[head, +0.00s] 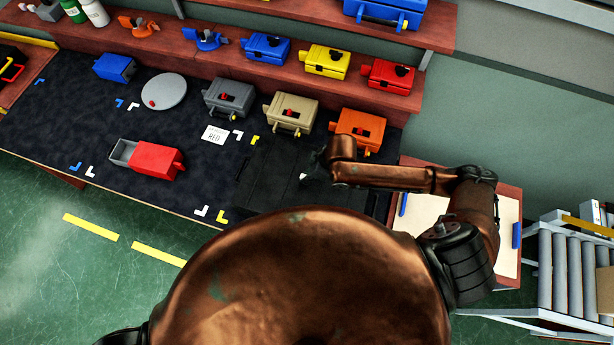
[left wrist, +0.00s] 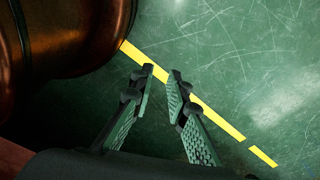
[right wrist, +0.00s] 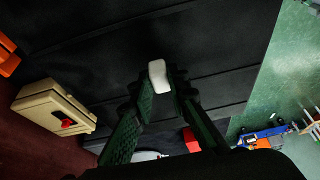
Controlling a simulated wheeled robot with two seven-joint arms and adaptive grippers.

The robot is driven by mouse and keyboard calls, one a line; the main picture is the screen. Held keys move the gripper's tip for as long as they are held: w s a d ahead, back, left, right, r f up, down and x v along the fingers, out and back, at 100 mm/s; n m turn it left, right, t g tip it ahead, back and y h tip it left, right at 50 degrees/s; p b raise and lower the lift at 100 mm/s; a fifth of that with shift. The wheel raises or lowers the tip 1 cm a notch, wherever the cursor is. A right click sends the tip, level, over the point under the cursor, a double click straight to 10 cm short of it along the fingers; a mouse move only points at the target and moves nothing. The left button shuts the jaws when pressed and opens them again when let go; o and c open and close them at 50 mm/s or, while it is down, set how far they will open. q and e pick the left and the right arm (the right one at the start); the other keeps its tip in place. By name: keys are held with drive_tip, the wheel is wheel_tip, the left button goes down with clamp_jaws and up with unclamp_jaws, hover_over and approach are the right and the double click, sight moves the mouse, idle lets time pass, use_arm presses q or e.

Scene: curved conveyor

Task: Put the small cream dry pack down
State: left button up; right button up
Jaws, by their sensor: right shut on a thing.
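The small cream dry pack (right wrist: 158,75) is a pale rounded piece between the fingertips of my right gripper (right wrist: 160,88) in the right wrist view. That gripper is shut on it. In the head view my right gripper (head: 312,170) is over a black ridged area of the bench, and only a pale speck of the pack shows. The gap between the pack and the black surface cannot be judged. My left gripper (left wrist: 162,72) is empty, its fingertips apart, above the green floor.
The black ridged surface (head: 270,180) lies on the dark mat. Behind it stand grey (head: 228,97), tan (head: 291,112) and orange (head: 358,130) boxes. A red box with a grey open part (head: 155,160), a grey disc (head: 164,92) and a white label card (head: 215,135) lie leftward.

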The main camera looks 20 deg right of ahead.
drive_tip(key=shift+s+f, duration=0.2)
drive_tip(key=shift+f, duration=0.35)
drive_tip(key=shift+w+f, duration=0.1)
drive_tip(key=shift+f, duration=0.05)
drive_tip(key=o, duration=0.8)
drive_tip(key=shift+o, duration=0.2)
drive_tip(key=v, duration=1.2)
